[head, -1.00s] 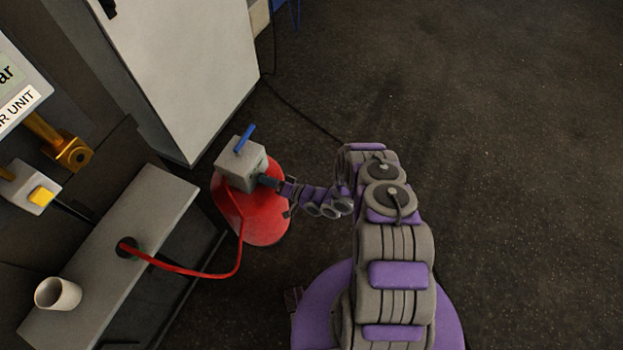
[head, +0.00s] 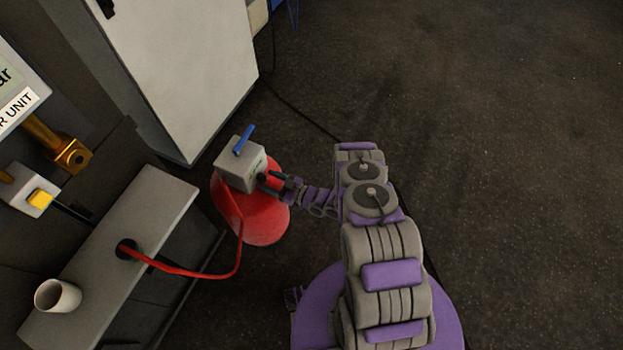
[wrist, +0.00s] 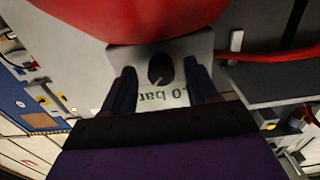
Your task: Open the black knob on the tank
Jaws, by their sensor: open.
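The red tank (head: 262,212) stands on the floor with a grey box (head: 238,166) on top and a blue lever (head: 244,139) on that box. In the wrist view the red tank (wrist: 150,18) fills the top, and the grey box's face (wrist: 198,52) carries upside-down "bar" lettering. The black knob (wrist: 160,69) sticks out of that face, and in the head view it shows small and dark (head: 263,177). My gripper (wrist: 160,82) is open, with one finger on each side of the knob and gaps between. In the head view my gripper (head: 275,184) is just right of the box.
A red hose (head: 190,271) runs from the tank to a grey shelf (head: 165,195) holding a white cup (head: 57,295). A white cabinet (head: 190,65) stands behind the tank. The dark floor to the right is clear.

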